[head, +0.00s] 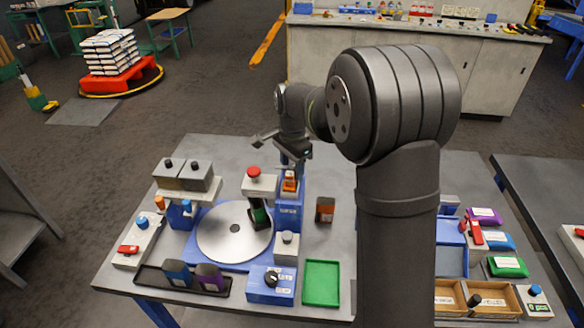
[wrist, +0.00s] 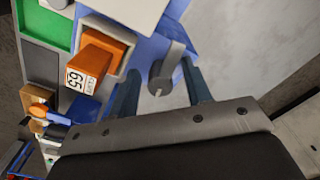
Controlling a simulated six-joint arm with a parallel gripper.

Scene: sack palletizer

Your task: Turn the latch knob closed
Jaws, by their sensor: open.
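A grey round knob (wrist: 160,76) with a pale line on its face, which looks like the latch knob, sits on a blue fixture (wrist: 130,55) in the wrist view. My gripper (wrist: 160,68) is open, with one blue finger on each side of the knob. Gaps show beside the knob, and I cannot tell how deep the fingers reach around it. In the head view my gripper (head: 292,157) is above and behind the blue stand (head: 289,214), and the knob is hidden there. An orange sack block (head: 290,183) sits in the top of the stand.
A round grey turntable (head: 220,235), a red button (head: 253,172) and a grey box with a knob (head: 286,247) stand close by. A blue box with a black dial (head: 270,284) and a green tray (head: 321,283) are at the table's front. An orange-brown block (head: 325,209) stands right of the stand.

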